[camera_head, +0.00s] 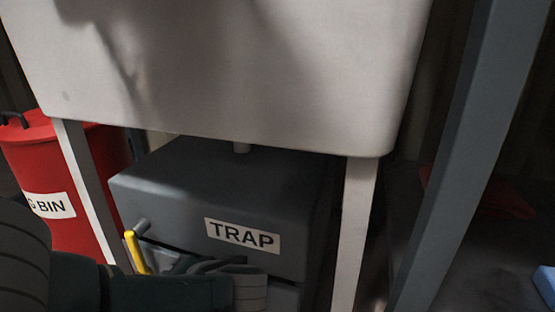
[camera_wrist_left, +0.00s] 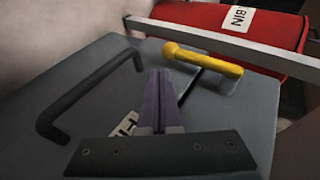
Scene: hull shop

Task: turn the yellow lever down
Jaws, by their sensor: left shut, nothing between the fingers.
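The yellow lever (camera_head: 135,253) is on the front of the dark grey TRAP box (camera_head: 175,190), near its left corner. In the head view it stands steeply, with its lower end hidden behind my left arm. In the left wrist view the lever (camera_wrist_left: 203,58) lies ahead and to the right of the fingertips, with a visible gap. My left gripper (camera_wrist_left: 158,78) is shut and empty, with its purple fingers together in front of the box face. In the head view my arm hides much of the box's lower front. My right gripper is not in view.
A pale tank (camera_head: 250,70) on light legs (camera_head: 352,230) stands over the box. A red bin (camera_head: 35,150) stands at the left. A black bar handle (camera_wrist_left: 85,92) lies left of my fingers in the wrist view. A grey post (camera_head: 455,160) rises at the right.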

